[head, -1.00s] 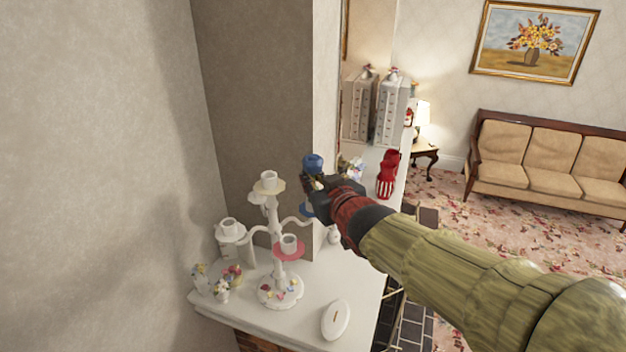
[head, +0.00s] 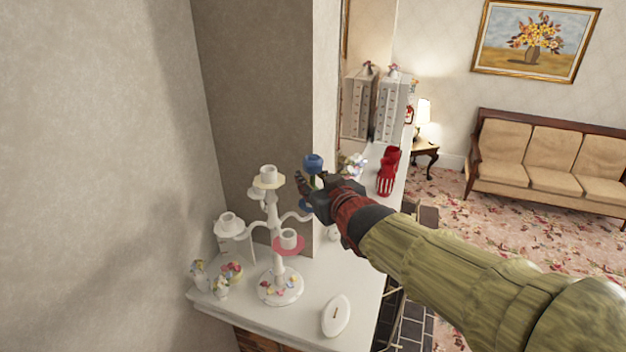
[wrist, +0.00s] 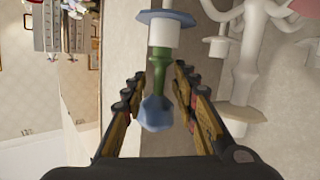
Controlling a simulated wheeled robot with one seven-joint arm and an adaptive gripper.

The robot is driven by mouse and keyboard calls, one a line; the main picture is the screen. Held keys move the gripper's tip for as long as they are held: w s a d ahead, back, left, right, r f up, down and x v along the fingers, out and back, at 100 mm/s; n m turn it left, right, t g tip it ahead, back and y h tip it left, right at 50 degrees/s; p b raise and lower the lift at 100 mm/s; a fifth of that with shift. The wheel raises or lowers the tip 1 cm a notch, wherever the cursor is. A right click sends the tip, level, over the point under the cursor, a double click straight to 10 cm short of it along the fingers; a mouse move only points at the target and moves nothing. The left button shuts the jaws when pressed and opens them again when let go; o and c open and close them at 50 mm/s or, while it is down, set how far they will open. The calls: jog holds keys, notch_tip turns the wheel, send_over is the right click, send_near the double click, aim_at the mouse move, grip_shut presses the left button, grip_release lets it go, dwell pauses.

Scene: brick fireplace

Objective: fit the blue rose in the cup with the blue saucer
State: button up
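The blue rose (head: 313,162) stands upright on its green stem, above the candelabra arm with the blue saucer (head: 305,208). In the wrist view, which shows things upside down, the rose (wrist: 155,114) hangs between my fingers. Its stem (wrist: 158,72) reaches into the white cup (wrist: 163,36) by the blue saucer (wrist: 166,18). My gripper (head: 315,188) is open around the rose and stem; in the wrist view the fingers (wrist: 158,78) show a gap on both sides. In the head view my gripper mostly hides the cup.
The white candelabra (head: 273,220) has other cups, one with a pink saucer (head: 289,246), close left of my gripper. Small flower figurines (head: 222,285) and a white oval dish (head: 336,316) lie on the mantel (head: 300,317).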

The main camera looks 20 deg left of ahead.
jog(key=shift+o, duration=0.4)
jog(key=v, duration=1.2)
